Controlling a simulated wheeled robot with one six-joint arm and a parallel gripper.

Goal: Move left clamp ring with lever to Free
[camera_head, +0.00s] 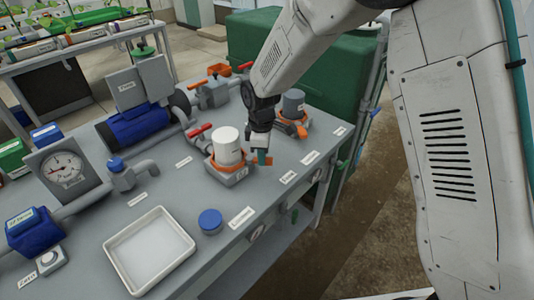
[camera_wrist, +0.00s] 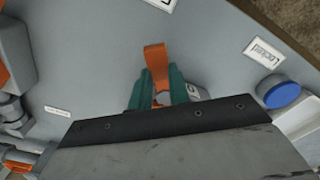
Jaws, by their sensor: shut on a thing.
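The left clamp ring (camera_head: 228,166) is orange and sits around the base of a white canister (camera_head: 228,145) on the grey bench. My gripper (camera_head: 263,156) is at the ring's right side, its teal fingertips pointing down. In the wrist view my gripper (camera_wrist: 158,84) is shut on the ring's orange lever (camera_wrist: 155,60), whose end sticks out between the fingertips. Another label (camera_wrist: 160,3) is cut off at the top edge. The ring itself is hidden there by my gripper.
A grey canister (camera_head: 293,103) with another orange ring (camera_head: 292,129) stands just behind my gripper. A blue cap (camera_head: 210,221) and a white tray (camera_head: 150,251) are nearer the front. The bench's right edge is close.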

